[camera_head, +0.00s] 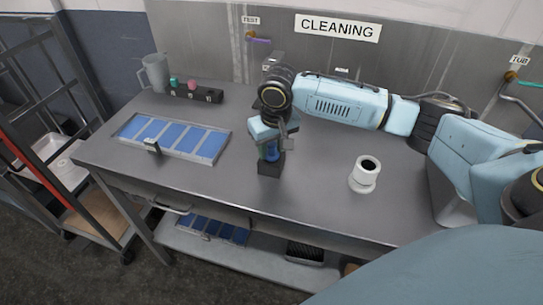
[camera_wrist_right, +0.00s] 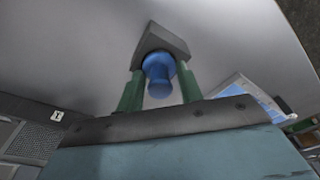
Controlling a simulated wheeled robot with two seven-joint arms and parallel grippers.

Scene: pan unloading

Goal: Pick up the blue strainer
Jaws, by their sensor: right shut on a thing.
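The blue strainer (camera_head: 272,153) shows only as a small blue piece, upright between the fingers of my right gripper (camera_head: 269,149), near the middle of the table. In the right wrist view the blue strainer (camera_wrist_right: 158,70) is a rounded blue body between the two green fingers of the right gripper (camera_wrist_right: 160,90), which is shut on it. Its far end meets a dark grey block (camera_wrist_right: 162,40), which also shows below the fingers in the head view (camera_head: 270,168). I cannot tell whether the strainer is seated in this block or clear of it. My left gripper is out of view.
A white cylinder with a dark opening (camera_head: 365,174) stands to the right on the grey table (camera_head: 318,192). A tray with blue panels (camera_head: 222,150) lies to the left. Behind it are a black rack (camera_head: 207,95) with green and pink pieces and a grey pitcher (camera_head: 155,73).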

